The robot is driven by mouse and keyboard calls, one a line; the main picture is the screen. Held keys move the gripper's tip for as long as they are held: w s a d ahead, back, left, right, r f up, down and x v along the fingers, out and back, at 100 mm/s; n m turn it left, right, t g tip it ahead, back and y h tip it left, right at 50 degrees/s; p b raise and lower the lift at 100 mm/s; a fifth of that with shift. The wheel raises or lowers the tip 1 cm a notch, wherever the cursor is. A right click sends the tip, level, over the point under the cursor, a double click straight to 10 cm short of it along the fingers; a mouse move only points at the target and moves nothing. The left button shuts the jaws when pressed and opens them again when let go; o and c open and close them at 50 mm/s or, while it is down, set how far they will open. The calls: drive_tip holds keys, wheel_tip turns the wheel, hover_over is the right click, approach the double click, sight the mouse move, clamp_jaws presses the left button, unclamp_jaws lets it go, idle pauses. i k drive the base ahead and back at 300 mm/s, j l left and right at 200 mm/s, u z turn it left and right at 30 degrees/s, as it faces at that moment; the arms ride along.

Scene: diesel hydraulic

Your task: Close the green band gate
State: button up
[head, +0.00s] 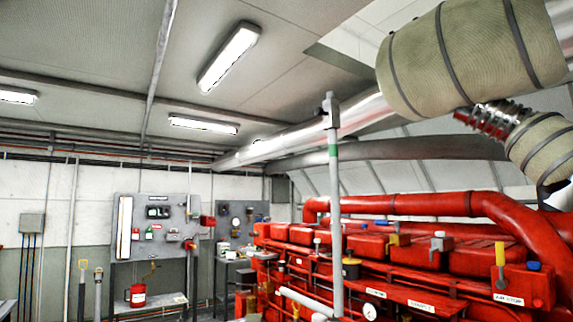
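A thin grey vertical pipe (337,215) stands in front of the red engine. A green band (333,138) wraps it near the top. A small grey fitting (330,106) caps the pipe above the band; I cannot tell whether it is a gate valve or how it is set. No handwheel marked green can be made out. My gripper is not in view.
The large red engine (420,270) fills the lower right, with a yellow-handled lever (500,255) and a round gauge (369,311) on it. Wrapped exhaust ducting (470,60) hangs above. A grey tool board (155,228) and bench (150,302) stand at the left.

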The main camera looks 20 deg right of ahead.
sight(335, 207)
drive_tip(key=i+j+z, duration=0.45)
drive_tip(key=i, duration=0.25)
drive_tip(key=i+j+z, duration=0.4)
drive_tip(key=i+j, duration=0.2)
